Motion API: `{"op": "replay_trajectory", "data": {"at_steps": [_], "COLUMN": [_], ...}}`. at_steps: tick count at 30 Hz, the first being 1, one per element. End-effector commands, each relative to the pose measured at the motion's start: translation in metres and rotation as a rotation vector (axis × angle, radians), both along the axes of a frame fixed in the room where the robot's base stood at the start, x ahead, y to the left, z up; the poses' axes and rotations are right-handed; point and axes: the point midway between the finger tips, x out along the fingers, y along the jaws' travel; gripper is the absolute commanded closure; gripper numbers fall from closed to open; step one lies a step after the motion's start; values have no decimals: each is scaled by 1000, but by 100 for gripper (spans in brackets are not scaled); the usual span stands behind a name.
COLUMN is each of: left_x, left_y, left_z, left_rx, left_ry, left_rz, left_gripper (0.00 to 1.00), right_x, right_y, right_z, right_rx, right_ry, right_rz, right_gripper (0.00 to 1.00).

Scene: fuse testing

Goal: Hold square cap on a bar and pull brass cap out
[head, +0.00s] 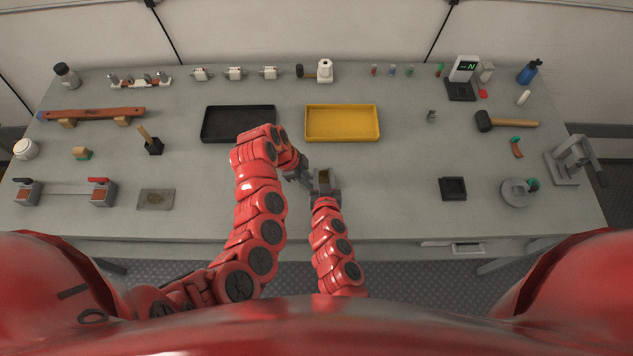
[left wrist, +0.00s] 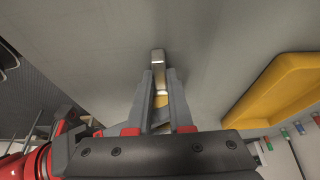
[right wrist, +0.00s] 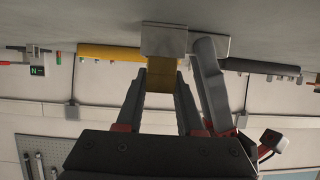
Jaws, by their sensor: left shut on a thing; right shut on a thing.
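In the head view my left gripper (head: 308,181) and my right gripper (head: 325,185) meet over the middle of the table, in front of the yellow tray. My right gripper is shut on a brass-coloured block (right wrist: 160,76), held between its fingers in the right wrist view. A grey square cap (right wrist: 163,40) sits at the far end of this block. My left gripper reaches the cap from the side and is shut on it; in the left wrist view the cap's shiny metal end (left wrist: 158,58) shows at its fingertips. The join between cap and brass part is mostly hidden.
A black tray (head: 206,137) and the yellow tray (head: 342,139) lie behind the grippers. A black square holder (head: 453,188) and a hammer (head: 510,122) are to the right. The table between is clear.

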Motion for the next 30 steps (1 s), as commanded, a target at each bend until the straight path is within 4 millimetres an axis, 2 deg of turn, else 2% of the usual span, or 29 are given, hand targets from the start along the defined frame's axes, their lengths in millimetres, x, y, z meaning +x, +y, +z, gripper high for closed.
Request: {"op": "replay_trajectory", "data": {"at_steps": [17, 30], "left_x": [-2, -2], "left_y": [1, 1], "left_z": [-3, -2], "left_rx": [4, 3], "left_ry": [5, 4], "left_rz": [0, -1], "left_gripper": [100, 100], "right_x": [0, 1], "right_y": [0, -1], "right_z": [2, 22], "right_rx": [0, 0], "right_ry": [0, -5], "right_rz": [-1, -4], "right_gripper": [100, 100]}}
